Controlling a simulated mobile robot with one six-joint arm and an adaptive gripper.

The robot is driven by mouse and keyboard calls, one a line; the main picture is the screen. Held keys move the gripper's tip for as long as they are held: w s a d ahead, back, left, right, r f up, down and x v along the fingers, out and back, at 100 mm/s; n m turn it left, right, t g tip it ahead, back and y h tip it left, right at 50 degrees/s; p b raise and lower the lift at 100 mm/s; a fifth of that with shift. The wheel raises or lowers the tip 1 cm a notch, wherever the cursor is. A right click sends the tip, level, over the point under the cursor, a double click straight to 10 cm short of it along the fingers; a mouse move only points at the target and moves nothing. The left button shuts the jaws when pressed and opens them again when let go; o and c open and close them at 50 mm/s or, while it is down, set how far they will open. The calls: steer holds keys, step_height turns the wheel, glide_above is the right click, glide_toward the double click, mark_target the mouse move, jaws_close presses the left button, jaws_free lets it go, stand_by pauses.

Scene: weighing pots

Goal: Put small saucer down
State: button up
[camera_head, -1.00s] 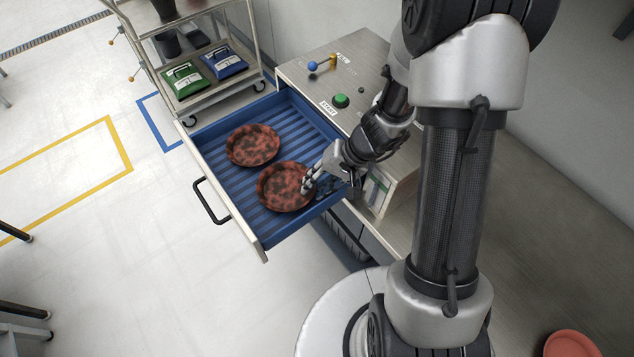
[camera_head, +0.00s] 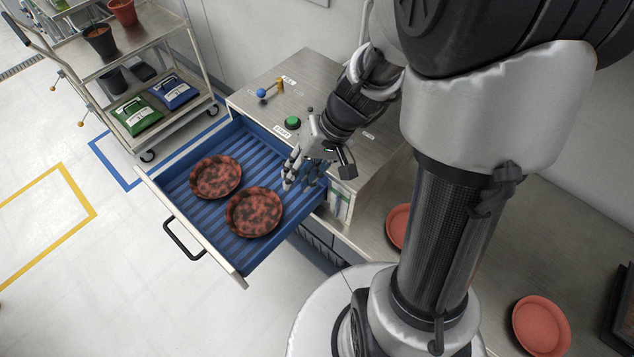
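Two red saucers with dark mottling lie in the blue ribbed drawer (camera_head: 182,205). One saucer (camera_head: 216,177) is at the back left, and the other saucer (camera_head: 254,212) is nearer, at the front right. They look alike in size, so I cannot tell by size which is the small one. My gripper (camera_head: 299,178) points down over the right side of the drawer, to the upper right of the nearer saucer and apart from it. Its fingers are spread and nothing shows between them.
The drawer is pulled out of a cabinet (camera_head: 265,108) with a green button and a blue-knobbed lever on top. Plain terracotta saucers (camera_head: 541,325) (camera_head: 397,226) lie on the bench at right, one partly behind my arm. A trolley (camera_head: 118,62) with pots and cases stands at upper left.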

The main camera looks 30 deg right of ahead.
steer(key=s+a+r+n+t+h, duration=0.1)
steer(key=s+r+n+t+h, duration=0.2)
steer(key=s+r, duration=1.1)
steer(key=shift+r+h, duration=0.65)
steer(key=shift+h, duration=0.45)
steer(key=shift+w, duration=0.1)
